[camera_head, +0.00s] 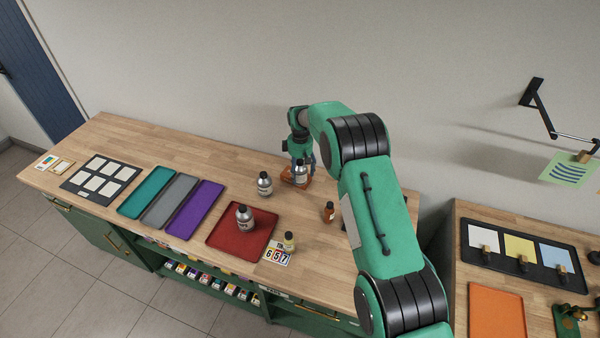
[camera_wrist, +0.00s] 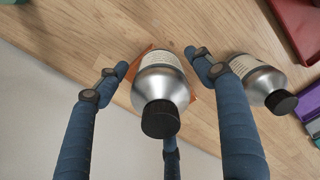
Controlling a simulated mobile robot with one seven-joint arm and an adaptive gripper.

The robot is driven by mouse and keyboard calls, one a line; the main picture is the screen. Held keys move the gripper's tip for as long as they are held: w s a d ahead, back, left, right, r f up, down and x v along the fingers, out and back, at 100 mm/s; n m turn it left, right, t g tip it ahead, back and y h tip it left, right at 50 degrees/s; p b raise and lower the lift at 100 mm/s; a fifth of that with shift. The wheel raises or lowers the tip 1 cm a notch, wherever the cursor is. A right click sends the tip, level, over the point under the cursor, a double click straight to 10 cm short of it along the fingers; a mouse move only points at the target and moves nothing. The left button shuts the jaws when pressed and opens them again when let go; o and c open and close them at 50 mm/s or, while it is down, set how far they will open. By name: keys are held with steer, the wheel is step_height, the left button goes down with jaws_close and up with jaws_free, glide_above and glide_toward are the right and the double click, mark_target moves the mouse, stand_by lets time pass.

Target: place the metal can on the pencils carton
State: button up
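A silver metal can (camera_head: 300,174) with a black cap and pale label stands upright at the back of the bench. It appears to rest on a flat orange-brown carton (camera_head: 287,181), probably the pencils carton. My gripper (camera_head: 302,164) is around this can from above. In the wrist view the can (camera_wrist: 160,88) sits between the blue fingers of my gripper (camera_wrist: 156,66), with gaps on both sides, so the fingers look open. The carton's orange edge (camera_wrist: 136,62) shows behind the can, mostly hidden by it.
A similar can (camera_head: 265,184) stands close left; it also shows in the wrist view (camera_wrist: 262,80). Another can (camera_head: 244,217) stands on a red tray (camera_head: 225,237). A small amber bottle (camera_head: 328,212) stands right. Purple (camera_head: 195,209), grey and teal trays lie left.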

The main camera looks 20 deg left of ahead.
mark_target(300, 160)
steer(key=shift+r, duration=0.1)
step_height(300, 160, up, 12)
stand_by(0.9)
stand_by(0.6)
steer(key=shift+w, duration=0.1)
